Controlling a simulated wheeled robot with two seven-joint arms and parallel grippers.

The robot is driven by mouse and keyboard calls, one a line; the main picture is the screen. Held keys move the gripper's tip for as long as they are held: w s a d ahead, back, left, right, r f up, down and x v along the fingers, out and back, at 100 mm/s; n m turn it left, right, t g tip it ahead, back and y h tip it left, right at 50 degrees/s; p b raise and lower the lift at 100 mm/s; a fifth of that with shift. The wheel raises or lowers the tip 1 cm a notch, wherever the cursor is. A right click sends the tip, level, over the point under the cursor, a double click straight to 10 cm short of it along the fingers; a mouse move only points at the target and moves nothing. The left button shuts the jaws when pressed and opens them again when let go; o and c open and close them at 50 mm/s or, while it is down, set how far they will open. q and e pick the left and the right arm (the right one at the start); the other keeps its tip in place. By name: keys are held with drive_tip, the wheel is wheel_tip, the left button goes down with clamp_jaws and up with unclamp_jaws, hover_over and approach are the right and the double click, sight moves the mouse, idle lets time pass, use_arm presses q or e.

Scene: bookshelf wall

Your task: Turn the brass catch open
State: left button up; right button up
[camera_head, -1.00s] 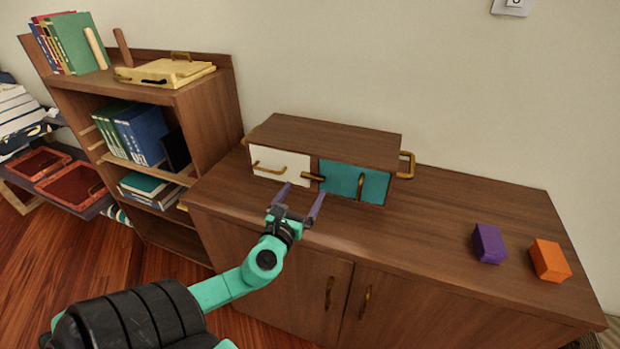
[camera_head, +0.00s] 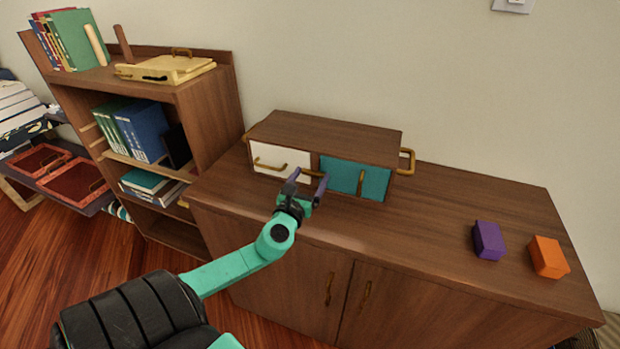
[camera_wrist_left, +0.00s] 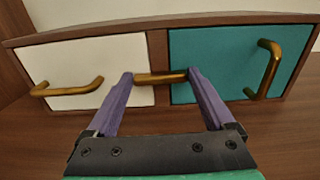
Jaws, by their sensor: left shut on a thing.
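The brass catch (camera_wrist_left: 160,78) lies horizontal across the post between the white drawer front (camera_wrist_left: 72,75) and the teal door (camera_wrist_left: 222,60) of a small wooden cabinet (camera_head: 330,133). My left gripper (camera_head: 308,177) is at the cabinet's front. In the left wrist view its purple fingers (camera_wrist_left: 160,77) stand at the two ends of the catch, shut on it. In the head view the fingers hide part of the catch. The teal door has an upright brass handle (camera_wrist_left: 267,70). The white front has a level brass handle (camera_wrist_left: 66,88). My right gripper is not in view.
The cabinet stands on a wide wooden sideboard (camera_head: 420,235). A purple block (camera_head: 488,240) and an orange block (camera_head: 548,257) sit at its right. A bookshelf (camera_head: 215,110) with a yellow case (camera_head: 165,69) stands at the left. The sideboard top between cabinet and blocks is clear.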

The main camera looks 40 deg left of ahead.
use_arm(q)
drive_tip(key=shift+n, duration=0.4)
drive_tip(key=n+b, duration=0.2)
drive_tip(key=n, duration=0.1)
drive_tip(key=shift+a+f+n, duration=0.1)
drive_tip(key=shift+f+n, duration=0.05)
drive_tip(key=shift+n, duration=0.15)
drive_tip(key=n+b, duration=0.1)
drive_tip(key=n, duration=0.3)
drive_tip(key=shift+a+n+b, duration=0.1)
drive_tip(key=shift+n+b, duration=0.2)
drive_tip(key=n, duration=0.4)
drive_tip(key=shift+s+b, duration=0.1)
drive_tip(key=shift+b, duration=0.2)
drive_tip(key=n, duration=0.4)
drive_tip(key=shift+f+n, duration=0.1)
drive_tip(key=shift+n, duration=0.2)
drive_tip(key=o, duration=1.1)
drive_tip(key=shift+s, duration=0.1)
